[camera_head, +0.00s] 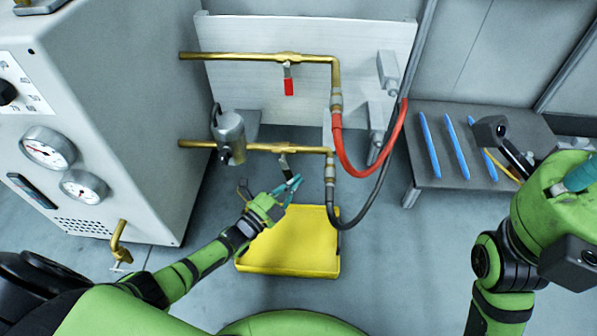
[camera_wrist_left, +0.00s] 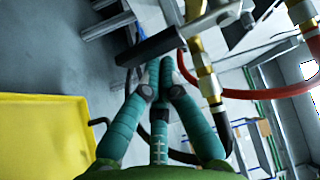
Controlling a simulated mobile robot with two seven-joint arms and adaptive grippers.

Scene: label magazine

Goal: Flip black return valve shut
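The black return valve handle (camera_head: 284,163) hangs below the lower brass pipe (camera_head: 270,148) in the head view. In the left wrist view the black handle (camera_wrist_left: 150,45) crosses just beyond my fingertips, with brass fittings (camera_wrist_left: 208,86) to its right. My left gripper (camera_head: 295,184) is just below the handle, its teal fingers pointing up toward it. In the left wrist view its fingertips (camera_wrist_left: 160,62) are drawn together, with nothing visible between them. Contact with the handle cannot be told. My right gripper (camera_head: 580,176) is partly visible at the right edge; its fingertips are cut off.
A red-handled valve (camera_head: 289,84) hangs from the upper pipe. A red hose (camera_head: 345,160) and a black hose (camera_head: 368,195) loop right of the valves. A yellow tray (camera_head: 290,250) lies below my left gripper. A grey bench (camera_head: 425,120) with blue rods stands right.

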